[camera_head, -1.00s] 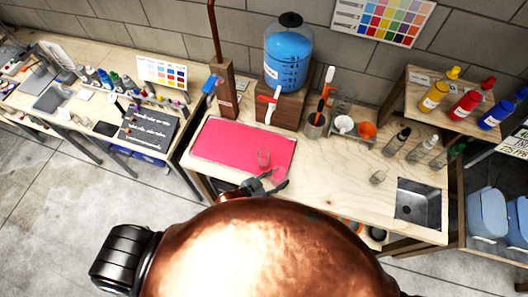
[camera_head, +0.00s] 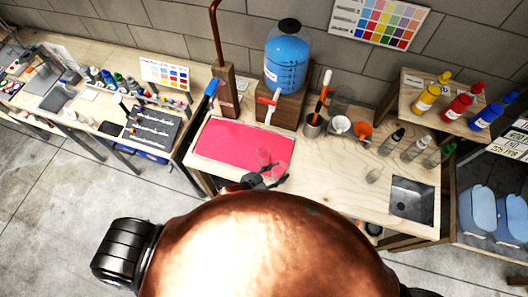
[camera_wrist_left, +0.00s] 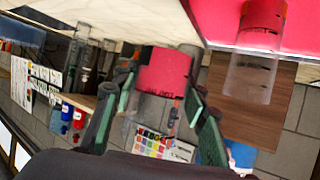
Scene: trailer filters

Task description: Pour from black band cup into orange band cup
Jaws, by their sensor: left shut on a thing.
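My left gripper (camera_head: 276,180) is shut on a clear cup (camera_head: 277,169) at the front right corner of the pink mat. In the wrist view the left gripper (camera_wrist_left: 160,104) has its fingers on both sides of this cup (camera_wrist_left: 162,75), which has small dark marks and looks pink. A second clear cup (camera_head: 264,156) stands on the mat just behind; it shows at the upper right of the wrist view (camera_wrist_left: 256,50). My right gripper is not in view.
The pink mat (camera_head: 228,137) lies on the wooden bench. Behind it stands a blue water jug (camera_head: 286,62) on a wooden stand. To the right are a tool pot (camera_head: 312,125), a small clear cup (camera_head: 373,176), several bottles and a sink (camera_head: 411,199).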

